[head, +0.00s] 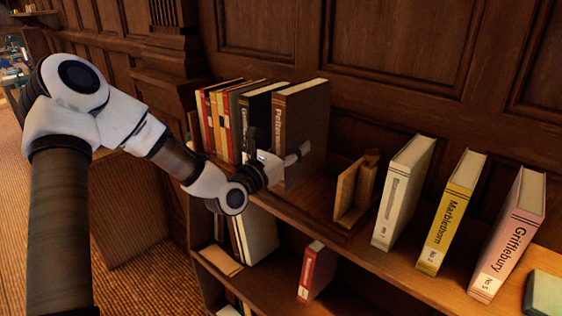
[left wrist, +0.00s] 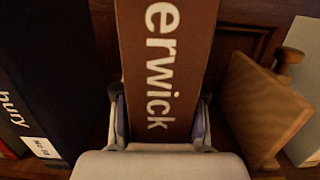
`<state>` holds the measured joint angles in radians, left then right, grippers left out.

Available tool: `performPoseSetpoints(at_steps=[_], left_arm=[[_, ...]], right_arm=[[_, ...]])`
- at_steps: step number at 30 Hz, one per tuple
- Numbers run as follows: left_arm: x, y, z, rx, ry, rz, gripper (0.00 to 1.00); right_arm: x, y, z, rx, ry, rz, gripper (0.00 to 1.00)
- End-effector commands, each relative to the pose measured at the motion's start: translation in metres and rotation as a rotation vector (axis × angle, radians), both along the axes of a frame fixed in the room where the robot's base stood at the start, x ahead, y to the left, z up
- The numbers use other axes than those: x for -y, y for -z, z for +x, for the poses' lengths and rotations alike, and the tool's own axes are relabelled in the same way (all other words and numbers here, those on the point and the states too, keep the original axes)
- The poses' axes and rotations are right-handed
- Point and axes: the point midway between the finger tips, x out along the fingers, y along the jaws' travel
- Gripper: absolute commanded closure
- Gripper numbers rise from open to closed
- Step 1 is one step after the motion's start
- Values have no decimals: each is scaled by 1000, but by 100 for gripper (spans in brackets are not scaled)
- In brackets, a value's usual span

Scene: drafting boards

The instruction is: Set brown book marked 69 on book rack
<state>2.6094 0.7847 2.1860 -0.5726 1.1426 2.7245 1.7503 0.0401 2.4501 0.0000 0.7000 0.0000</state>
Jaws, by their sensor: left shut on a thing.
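The brown book (head: 306,120) is upright at the right end of the book row; its spine shows "erwick" in the left wrist view (left wrist: 165,60). Its number is hidden. My left gripper (head: 287,160) is shut on the lower part of its spine; the fingers also show in the left wrist view (left wrist: 161,122). The book rack (head: 312,199) has a wooden end piece (head: 347,192) to the right, with a gap between it and the book. I cannot tell whether the book's bottom touches the rack.
White (head: 404,190), yellow (head: 450,212) and pink (head: 508,235) books stand to the right on the shelf top. A red book (head: 316,272) stands on the shelf below.

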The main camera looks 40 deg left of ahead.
Motion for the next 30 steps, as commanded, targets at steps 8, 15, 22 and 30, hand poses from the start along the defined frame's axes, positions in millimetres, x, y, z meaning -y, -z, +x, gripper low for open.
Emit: performPoseSetpoints(at_steps=[8,15,22,30], left_arm=[[-5,8,29,3,1,1,100],[-5,36,29,5,1,1,100],[-5,37,28,6,1,1,100],[-5,40,28,0,1,-1,34]], right_arm=[[0,-5,0,0,0,0,60],[0,-9,0,0,0,0,60],[0,-7,0,0,0,0,60],[0,-6,0,0,0,0,60]])
